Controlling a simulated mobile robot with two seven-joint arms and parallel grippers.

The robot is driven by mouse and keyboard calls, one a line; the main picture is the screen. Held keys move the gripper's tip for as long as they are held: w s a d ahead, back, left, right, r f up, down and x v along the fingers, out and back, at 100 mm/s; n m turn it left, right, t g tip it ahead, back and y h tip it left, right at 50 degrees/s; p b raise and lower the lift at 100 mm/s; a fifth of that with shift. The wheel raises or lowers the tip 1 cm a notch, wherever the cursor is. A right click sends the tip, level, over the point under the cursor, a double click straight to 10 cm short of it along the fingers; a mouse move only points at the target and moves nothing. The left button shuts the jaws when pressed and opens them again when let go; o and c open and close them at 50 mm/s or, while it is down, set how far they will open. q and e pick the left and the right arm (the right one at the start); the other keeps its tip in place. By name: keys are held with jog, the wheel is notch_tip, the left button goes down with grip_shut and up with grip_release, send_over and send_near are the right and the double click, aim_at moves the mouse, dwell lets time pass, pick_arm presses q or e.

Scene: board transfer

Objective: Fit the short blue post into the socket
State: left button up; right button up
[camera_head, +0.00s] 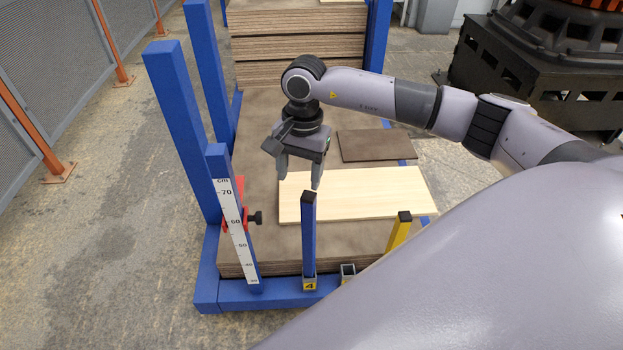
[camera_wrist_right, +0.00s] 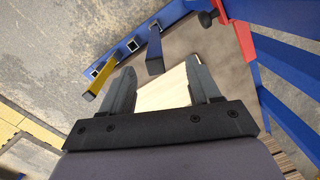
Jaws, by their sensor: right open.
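The short blue post (camera_head: 308,235), with a dark top, stands upright at the front edge of the blue frame. Its foot is at a socket with a yellow label 4 (camera_head: 310,284); I cannot tell how deep it sits. An empty square socket (camera_head: 348,269) is just to its right. My right gripper (camera_head: 299,180) points down, open and empty, above and behind the post's top. In the right wrist view the blue post (camera_wrist_right: 155,50) shows beyond the open fingers (camera_wrist_right: 160,66), apparently not gripped. My left gripper is not in view.
A yellow post (camera_head: 398,232) stands to the right. A pale board (camera_head: 360,192) and a dark board (camera_head: 376,145) lie on the brown stack. A ruler post (camera_head: 238,235) with a red clamp and black knob (camera_head: 255,218) and tall blue posts (camera_head: 175,130) stand left.

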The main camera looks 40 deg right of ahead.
jog(key=s+a+f+m+g+y, duration=0.1)
jog(key=s+a+m+y, duration=0.2)
jog(key=a, duration=0.5)
jog(key=s+a+f+m+y, duration=0.1)
jog(key=s+a+y, duration=0.3)
jog(key=a, duration=0.5)
jog(key=a+r+m+t+y, duration=0.5)
jog(key=a+r+m+y, duration=0.25)
jog(key=m+y, duration=0.45)
jog(key=w+d+f+m+t+h, duration=0.1)
jog(key=d+f+m+t+h, duration=0.35)
jog(key=m, duration=0.85)
jog(key=w+d+f+m+t+h, duration=0.1)
jog(key=d+m+t+h, duration=0.2)
jog(key=m+t+h, duration=0.7)
jog(key=s+d+f+m+g+h, duration=0.1)
jog(key=s+d+f+m+g, duration=0.3)
jog(key=s+f+m, duration=0.2)
jog(key=s+d+f+m+g+h, duration=0.2)
jog(key=s+d+f+m+g, duration=0.2)
jog(key=f+m, duration=0.6)
jog(key=s+m, duration=0.2)
jog(key=m, duration=0.1)
jog(key=shift+d+f+m, duration=0.15)
jog(key=shift+d+m, duration=0.15)
jog(key=shift+m, duration=0.1)
